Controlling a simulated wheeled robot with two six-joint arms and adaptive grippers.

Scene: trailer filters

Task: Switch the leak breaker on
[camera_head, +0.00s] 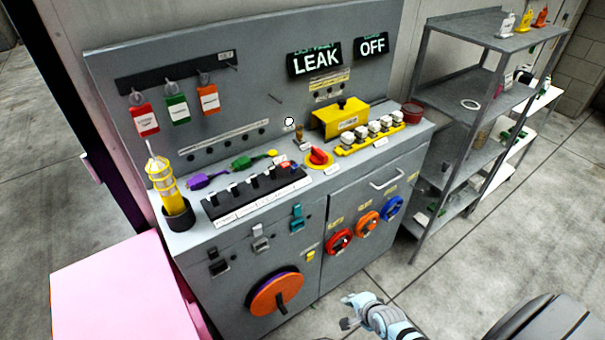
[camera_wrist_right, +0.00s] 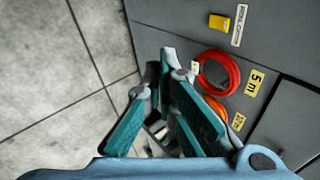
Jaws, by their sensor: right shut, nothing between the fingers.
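A row of black switches (camera_head: 262,190) with a white label strip lies on the grey cabinet top (camera_head: 220,222) in the head view. The labels are too small to read, so I cannot tell which one is the leak breaker. Two black signs on the back panel read LEAK (camera_head: 315,63) and OFF (camera_head: 373,46). My right gripper (camera_head: 349,312) is at the bottom, in front of and below the cabinet, apart from the switches. In the wrist view my right gripper (camera_wrist_right: 160,72) is shut and empty. My left gripper is not in view.
The cabinet front has a large orange wheel (camera_head: 276,296), and red, orange and blue round pieces; the red one (camera_wrist_right: 235,72) shows in the wrist view. A yellow tower (camera_head: 165,184) and a red rotary knob (camera_head: 319,156) stand on top. A shelf (camera_head: 470,100) stands right.

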